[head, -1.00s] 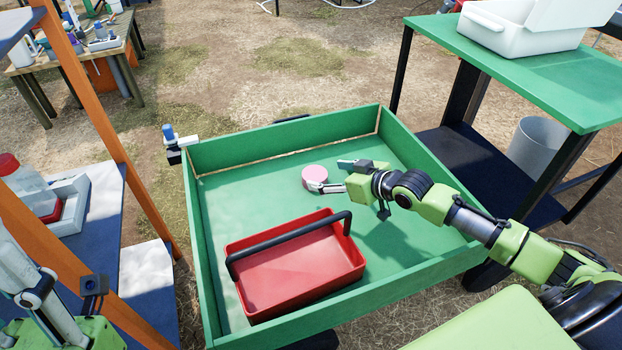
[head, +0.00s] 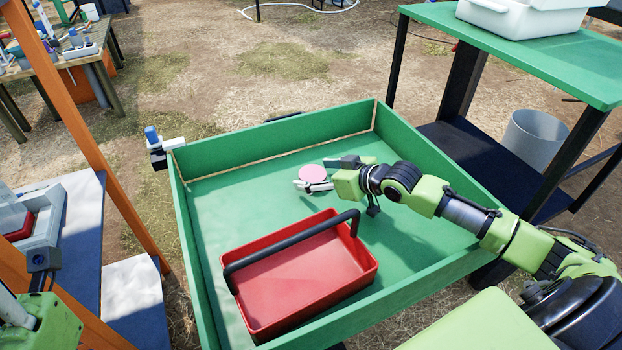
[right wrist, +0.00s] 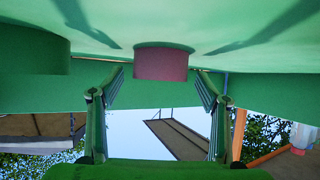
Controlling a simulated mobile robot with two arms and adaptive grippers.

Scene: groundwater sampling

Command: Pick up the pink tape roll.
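The pink tape roll (head: 312,173) lies flat on the floor of the green tray (head: 225,200), beyond the red carrier. My right gripper (head: 320,174) is open, low over the tray, with one finger on the near side of the roll and the other to its right. In the right wrist view, which is upside down, the roll (right wrist: 161,63) shows between and just beyond the two spread fingers (right wrist: 161,80), with gaps on both sides. Only a green part and a small camera of my left arm show at the lower left; its fingers cannot be made out.
A red carrier (head: 310,285) with a black handle stands in the tray near me. Raised green walls enclose the tray. A green-topped table (head: 510,60) with a white bin (head: 510,15) is at the right. An orange post (head: 90,150) and shelving stand left. The tray's left floor is clear.

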